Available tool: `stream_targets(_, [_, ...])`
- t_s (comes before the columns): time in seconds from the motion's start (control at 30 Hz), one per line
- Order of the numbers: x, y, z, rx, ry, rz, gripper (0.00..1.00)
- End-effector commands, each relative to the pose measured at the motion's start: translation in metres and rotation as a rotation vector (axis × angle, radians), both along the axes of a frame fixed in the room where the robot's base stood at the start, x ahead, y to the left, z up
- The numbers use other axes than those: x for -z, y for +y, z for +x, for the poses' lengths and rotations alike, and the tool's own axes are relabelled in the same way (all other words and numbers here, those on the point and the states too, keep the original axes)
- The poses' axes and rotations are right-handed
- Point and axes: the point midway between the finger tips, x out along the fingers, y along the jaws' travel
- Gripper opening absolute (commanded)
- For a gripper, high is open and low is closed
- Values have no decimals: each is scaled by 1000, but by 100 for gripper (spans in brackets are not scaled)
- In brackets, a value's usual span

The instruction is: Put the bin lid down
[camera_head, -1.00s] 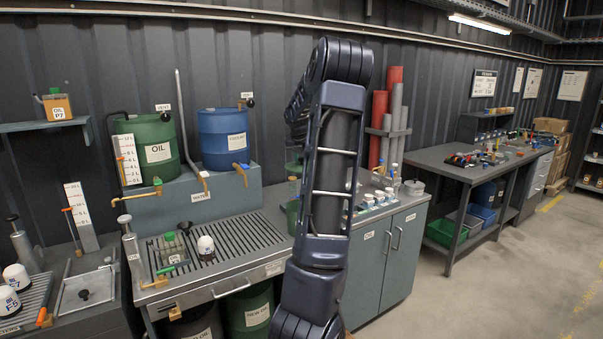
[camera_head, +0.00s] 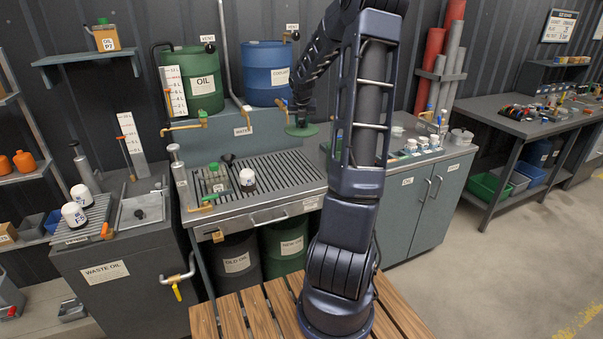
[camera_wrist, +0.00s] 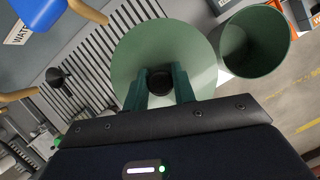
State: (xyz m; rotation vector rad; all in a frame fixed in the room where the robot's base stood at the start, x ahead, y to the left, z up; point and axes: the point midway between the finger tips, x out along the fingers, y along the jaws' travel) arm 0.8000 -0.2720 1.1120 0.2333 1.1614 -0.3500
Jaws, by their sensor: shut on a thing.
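The bin lid is a round green disc with a black knob; it shows in the head view (camera_head: 300,131) and in the wrist view (camera_wrist: 203,58). My gripper (camera_wrist: 160,80) is shut on the knob, with a finger on each side. In the head view my gripper (camera_head: 301,117) holds the lid above the counter, near the right end of the slatted drain. The green bin (camera_wrist: 268,42) stands open-topped to the right of the lid in the wrist view, clear of it. In the head view the bin is mostly hidden behind my arm.
The slatted drain (camera_head: 270,172) left of the lid is mostly bare. A black-and-white filter (camera_head: 247,180) and a green-capped bottle (camera_head: 215,178) stand at its left. Small jars (camera_head: 424,146) stand right.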

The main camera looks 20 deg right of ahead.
Motion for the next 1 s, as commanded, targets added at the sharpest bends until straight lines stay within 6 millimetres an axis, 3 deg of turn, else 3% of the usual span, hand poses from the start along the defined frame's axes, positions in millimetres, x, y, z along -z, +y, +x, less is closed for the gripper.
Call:
stream_targets(0.17, [25,4,0,-9,4,1,2])
stream_targets(0.7, [139,4,0,-8,4,0,2])
stream_targets(1.0, [165,3,0,-4,1,1,2])
